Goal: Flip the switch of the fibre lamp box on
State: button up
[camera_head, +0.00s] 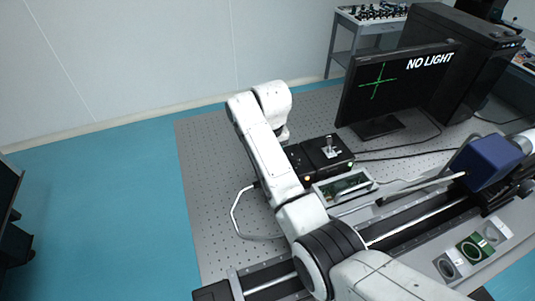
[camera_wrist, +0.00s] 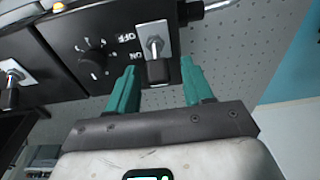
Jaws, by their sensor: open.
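The fibre lamp box (camera_wrist: 72,40) is black, with a dial (camera_wrist: 93,57) and a toggle switch (camera_wrist: 155,46) on a silver plate. The OFF and ON labels beside the switch appear upside down. The lever's black tip (camera_wrist: 158,72) lies toward the picture bottom, on the ON label's side; perspective leaves its setting unclear. My gripper (camera_wrist: 158,67) is open, its green fingers on either side of the lever tip with gaps visible. In the head view the lamp box (camera_head: 296,158) is partly behind my arm, and my fingers are hidden.
A monitor (camera_head: 395,88) reads "NO LIGHT". A second black box with a silver joystick-like part (camera_head: 330,148) stands beside the lamp box; its switch (camera_wrist: 10,75) shows at the wrist view's left. A grey cable (camera_head: 235,212) loops over the perforated table (camera_head: 210,160), whose left side is clear.

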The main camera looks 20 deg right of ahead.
jog(key=r, duration=0.6)
jog(key=s+r, duration=0.1)
jog(key=r, duration=0.3)
jog(key=shift+s+r, duration=0.15)
jog(key=shift+r, duration=0.25)
jog(key=shift+f, duration=0.1)
